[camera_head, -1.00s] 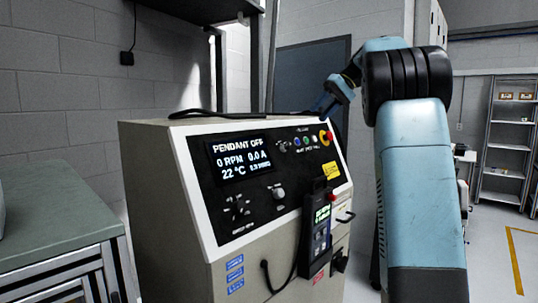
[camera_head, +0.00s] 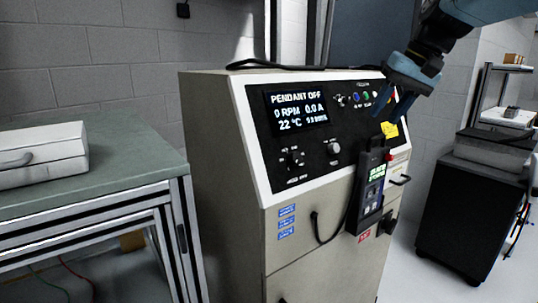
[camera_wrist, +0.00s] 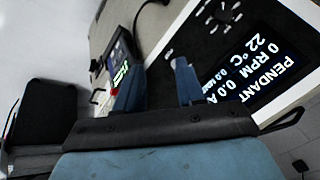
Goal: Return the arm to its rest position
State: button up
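My gripper (camera_head: 402,92) is in front of the upper right of the cabinet's control panel, below my blue arm. In the wrist view my gripper (camera_wrist: 158,78) has two blue fingers spread apart with nothing between them. The beige cabinet (camera_head: 225,150) has a sloped black panel whose display (camera_head: 298,108) reads PENDANT OFF, 0 RPM, 0.0 A, 22 °C. A black handheld pendant (camera_head: 372,190) with a lit green screen hangs on its front; it also shows in the wrist view (camera_wrist: 120,55). My gripper partly hides the panel's right end.
A green-topped bench (camera_head: 110,165) with a light case (camera_head: 40,155) stands at the left. A dark cart (camera_head: 470,210) stands at the right. Floor shows between cabinet and cart.

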jog(key=s+a+f+n+t+h, duration=0.1)
jog(key=s+a+f+t+h, duration=0.1)
jog(key=s+f, duration=1.3)
jog(key=shift+h, duration=0.9)
jog(key=shift+d, duration=0.15)
